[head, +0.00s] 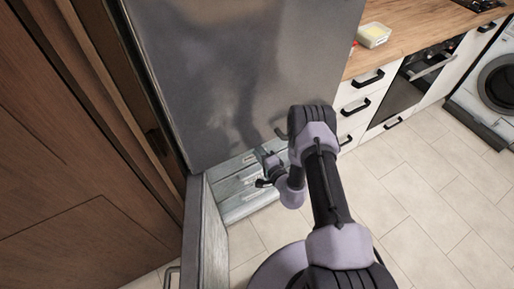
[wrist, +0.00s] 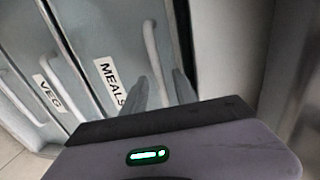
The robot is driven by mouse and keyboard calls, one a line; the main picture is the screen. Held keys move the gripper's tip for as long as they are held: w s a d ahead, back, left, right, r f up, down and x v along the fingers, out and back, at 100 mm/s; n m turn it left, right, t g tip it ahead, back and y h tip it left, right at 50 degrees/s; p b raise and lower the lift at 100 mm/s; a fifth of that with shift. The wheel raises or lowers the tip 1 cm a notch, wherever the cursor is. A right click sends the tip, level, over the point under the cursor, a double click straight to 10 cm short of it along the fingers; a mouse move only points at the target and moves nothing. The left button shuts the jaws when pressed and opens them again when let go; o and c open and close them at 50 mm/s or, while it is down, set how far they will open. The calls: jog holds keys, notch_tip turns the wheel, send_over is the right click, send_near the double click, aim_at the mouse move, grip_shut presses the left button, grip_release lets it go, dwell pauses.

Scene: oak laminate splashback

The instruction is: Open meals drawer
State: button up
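The meals drawer (wrist: 110,50) is a pale grey front with a white "MEALS" label (wrist: 110,80) and a light bar handle (wrist: 152,48); it appears shut. In the wrist view the picture is turned, so the drawer fronts stand on end. My gripper (wrist: 160,88) is at this drawer, its two dark fingers apart, with the end of the handle showing between them. I cannot tell whether either finger touches the handle. In the head view my gripper (head: 266,170) is in front of the pale drawers under the grey fridge front, and the label cannot be read there.
The drawer labelled "VEG" (wrist: 40,75) is beside the meals drawer in the wrist view. An open lower door (head: 194,235) stands left of the drawers. A tall grey fridge door (head: 240,70) is above. Tiled floor (head: 420,190) is clear to the right.

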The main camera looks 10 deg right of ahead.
grip_shut()
dwell(1.3)
